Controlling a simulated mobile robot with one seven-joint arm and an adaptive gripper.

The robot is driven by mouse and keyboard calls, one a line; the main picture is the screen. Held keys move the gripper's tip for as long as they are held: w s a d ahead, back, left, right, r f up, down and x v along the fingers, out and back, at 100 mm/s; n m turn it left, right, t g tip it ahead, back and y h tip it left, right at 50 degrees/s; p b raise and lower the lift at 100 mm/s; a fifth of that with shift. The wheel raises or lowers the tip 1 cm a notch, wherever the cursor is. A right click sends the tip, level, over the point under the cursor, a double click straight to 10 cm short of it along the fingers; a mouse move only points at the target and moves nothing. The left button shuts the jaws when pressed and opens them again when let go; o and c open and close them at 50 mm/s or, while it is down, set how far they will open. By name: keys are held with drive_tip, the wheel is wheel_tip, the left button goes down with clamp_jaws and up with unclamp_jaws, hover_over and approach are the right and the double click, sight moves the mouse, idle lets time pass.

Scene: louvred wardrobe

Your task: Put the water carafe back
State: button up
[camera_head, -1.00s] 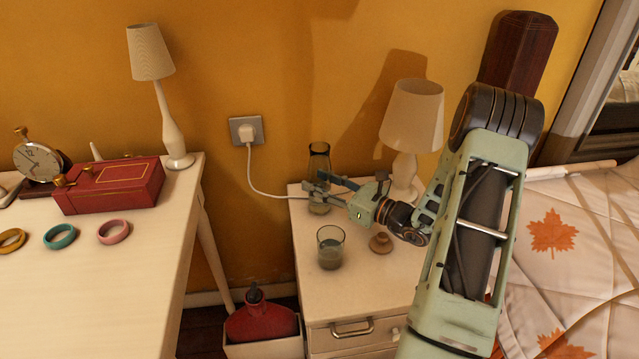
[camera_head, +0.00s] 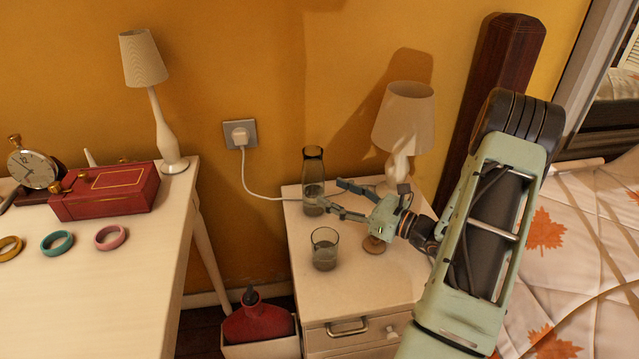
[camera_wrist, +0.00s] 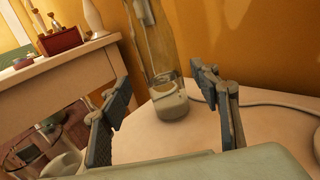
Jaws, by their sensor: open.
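The water carafe (camera_head: 313,182) is a tall smoky glass bottle with some water in its lower part. It stands upright at the back left of the white nightstand (camera_head: 345,290). My gripper (camera_head: 340,199) is open and empty, just to the right of the carafe, with its fingers pointing at it and apart from it. In the wrist view the carafe (camera_wrist: 163,70) stands ahead, between and beyond the two open fingers (camera_wrist: 160,105); its top is cut off.
A glass (camera_head: 324,250) with water stands in front of the carafe. A small round wooden knob-like object (camera_head: 374,244) lies below my gripper, and a lamp (camera_head: 404,120) stands behind it. A white cord (camera_head: 256,192) runs from the wall socket behind the carafe. A desk (camera_head: 90,270) is at left.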

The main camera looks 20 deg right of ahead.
drive_tip(key=v, duration=0.5)
drive_tip(key=shift+p, duration=0.35)
drive_tip(key=shift+w+a, duration=0.1)
